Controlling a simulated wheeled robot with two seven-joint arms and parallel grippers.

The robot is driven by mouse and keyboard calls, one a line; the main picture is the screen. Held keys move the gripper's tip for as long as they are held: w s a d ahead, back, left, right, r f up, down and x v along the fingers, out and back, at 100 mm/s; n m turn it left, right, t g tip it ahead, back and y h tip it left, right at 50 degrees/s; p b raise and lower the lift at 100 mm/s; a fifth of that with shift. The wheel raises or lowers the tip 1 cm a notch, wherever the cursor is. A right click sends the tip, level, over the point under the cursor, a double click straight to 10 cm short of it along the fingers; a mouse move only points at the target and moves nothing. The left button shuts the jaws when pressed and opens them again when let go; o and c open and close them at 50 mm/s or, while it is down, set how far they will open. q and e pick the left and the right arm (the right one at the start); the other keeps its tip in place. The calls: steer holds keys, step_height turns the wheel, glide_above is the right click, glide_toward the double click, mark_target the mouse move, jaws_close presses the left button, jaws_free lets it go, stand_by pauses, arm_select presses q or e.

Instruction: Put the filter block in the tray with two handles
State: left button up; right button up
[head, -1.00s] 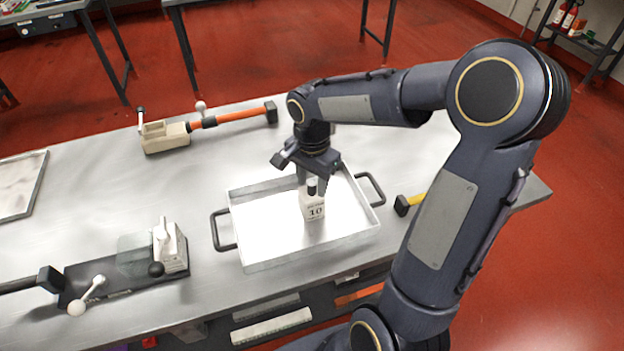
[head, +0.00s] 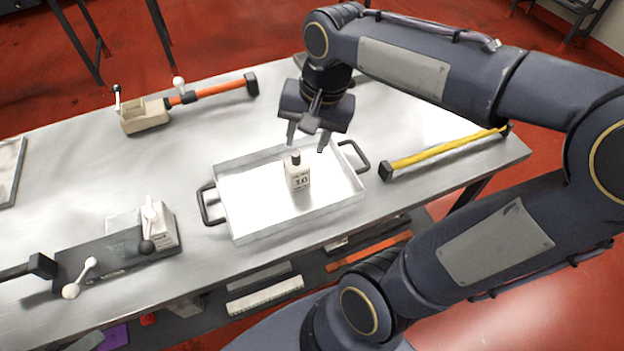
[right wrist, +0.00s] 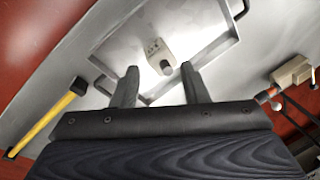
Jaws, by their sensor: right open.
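The filter block (head: 298,178) is a small white block with a dark knob on top and "10" on its side. It stands upright inside the metal tray with two handles (head: 330,209), near the middle of its floor. My right gripper (head: 306,145) is open and empty, above and behind the block and apart from it. In the right wrist view the block (right wrist: 159,50) shows beyond the two spread fingers (right wrist: 160,85), inside the tray (right wrist: 108,40). My left gripper is not in view.
A yellow-handled tool (head: 445,150) lies right of the tray. An orange-handled tool with a beige body (head: 147,116) lies at the back left. A dark fixture with white levers (head: 110,255) stands at front left. The metal tabletop (head: 120,185) is clear between them.

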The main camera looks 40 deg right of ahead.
steer(key=s+a+f+n+t+y, duration=0.2)
steer(key=s+a+f+n+t, duration=0.1)
steer(key=s+n, duration=0.4)
steer(key=shift+s+a+f+t, duration=0.3)
steer(key=shift+s+a+f, duration=0.7)
steer(key=shift+s, duration=0.4)
